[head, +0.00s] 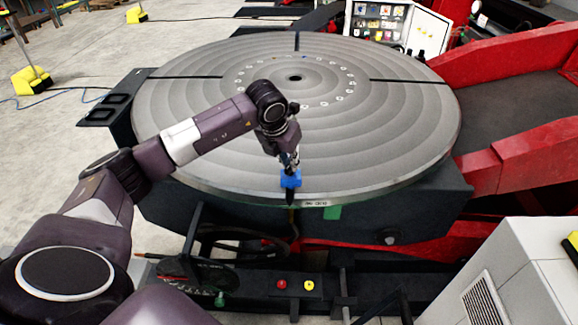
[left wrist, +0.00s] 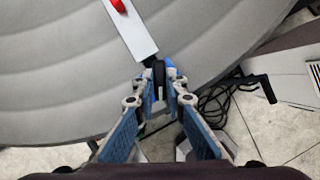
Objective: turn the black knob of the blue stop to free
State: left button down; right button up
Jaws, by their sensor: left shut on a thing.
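The blue stop (head: 290,180) sits at the near rim of the round grey table (head: 400,130), with a dark part hanging below it in the head view. My left gripper (head: 290,167) comes down onto it from above. In the left wrist view the left gripper (left wrist: 161,98) is shut on the black knob (left wrist: 158,73), which shows as a dark piece between the fingertips. A bit of the blue stop (left wrist: 170,70) shows beside the knob, and the fingers hide the rest. The knob's setting cannot be read. My right gripper is not in view.
In the left wrist view a pale bar (left wrist: 134,32) with a red piece (left wrist: 118,4) lies on the table beyond the knob. A handwheel (head: 245,257) and a red button (head: 282,284) are below the rim. A white cabinet (head: 520,275) stands at right.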

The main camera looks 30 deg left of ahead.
pick_arm(q)
jog(key=n+y+b, duration=0.1)
jog(key=n, duration=0.2)
jog(key=shift+w+d+n+b, duration=0.1)
jog(key=shift+n+b, duration=0.2)
jog(key=shift+b, duration=0.05)
dwell(0.9)
dwell(0.4)
jog(key=c, duration=2)
grip_release()
jog(key=shift+o, duration=0.2)
jog(key=shift+r, duration=0.2)
jog(key=v, duration=1.1)
jog(key=shift+d+r, duration=0.25)
jog(key=shift+r, duration=0.15)
